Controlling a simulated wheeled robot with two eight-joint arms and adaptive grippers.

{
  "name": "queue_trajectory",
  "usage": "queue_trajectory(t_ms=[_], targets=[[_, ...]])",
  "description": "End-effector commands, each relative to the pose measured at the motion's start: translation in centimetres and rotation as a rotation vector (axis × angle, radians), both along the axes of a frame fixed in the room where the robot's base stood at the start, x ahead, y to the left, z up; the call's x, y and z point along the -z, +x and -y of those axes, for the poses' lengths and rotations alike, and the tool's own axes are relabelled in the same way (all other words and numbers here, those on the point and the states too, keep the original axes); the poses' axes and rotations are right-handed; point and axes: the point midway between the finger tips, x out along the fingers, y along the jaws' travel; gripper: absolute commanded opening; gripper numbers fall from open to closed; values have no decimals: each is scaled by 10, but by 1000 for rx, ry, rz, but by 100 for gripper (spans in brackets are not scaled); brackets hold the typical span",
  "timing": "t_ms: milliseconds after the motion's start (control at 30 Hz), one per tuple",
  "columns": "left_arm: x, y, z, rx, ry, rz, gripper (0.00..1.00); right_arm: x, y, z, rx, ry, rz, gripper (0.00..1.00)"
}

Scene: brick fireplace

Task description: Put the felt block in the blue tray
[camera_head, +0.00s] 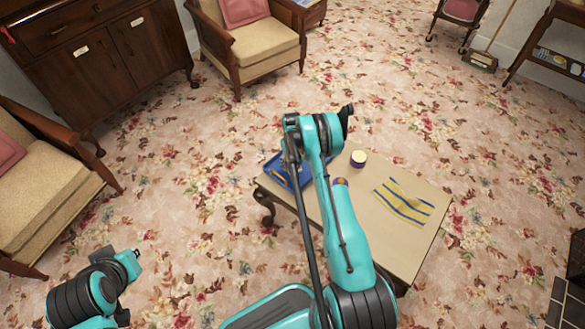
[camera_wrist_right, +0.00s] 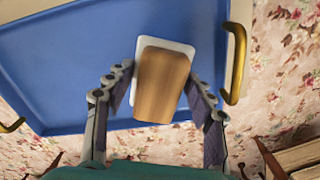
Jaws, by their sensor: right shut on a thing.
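The felt block (camera_wrist_right: 162,85) is a wooden-brown block with a white layer under it. My right gripper (camera_wrist_right: 160,76) is shut on its two sides in the right wrist view. The block is over the near part of the blue tray (camera_wrist_right: 60,70), close to the tray's near edge; I cannot tell whether it touches the floor of the tray. In the head view the blue tray (camera_head: 272,166) lies on the left end of the low table, partly hidden by my right arm. The block and right fingers are hidden there. My left arm is folded at the lower left, its gripper not visible.
The tray has brass handles (camera_wrist_right: 237,65). On the table (camera_head: 400,255) are a small round tub (camera_head: 358,158), a striped cloth (camera_head: 405,201) and a small purple-and-orange item (camera_head: 341,182). Armchairs (camera_head: 250,45) and a dark cabinet (camera_head: 100,55) stand around; carpet is open between.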

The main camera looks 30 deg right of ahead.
Motion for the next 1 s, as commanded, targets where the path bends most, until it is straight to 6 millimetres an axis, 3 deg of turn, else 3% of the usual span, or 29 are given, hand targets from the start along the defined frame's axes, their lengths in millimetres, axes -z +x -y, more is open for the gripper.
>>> queue_trajectory(t_ms=[33, 167, 533, 567, 633, 1000], targets=[[8, 0, 0, 0, 0, 0, 0, 12, 0, 0, 0, 0, 0, 26], [17, 0, 0, 0, 0, 0, 0, 30, 0, 0, 0, 0, 0, 26], [15, 0, 0, 0, 0, 0, 0, 32, 0, 1, 0, 0, 0, 26], [15, 0, 0, 0, 0, 0, 0, 32, 0, 1, 0, 0, 0, 57], [15, 0, 0, 0, 0, 0, 0, 31, 0, 1, 0, 0, 0, 75], [15, 0, 0, 0, 0, 0, 0, 28, 0, 1, 0, 0, 0, 75]])
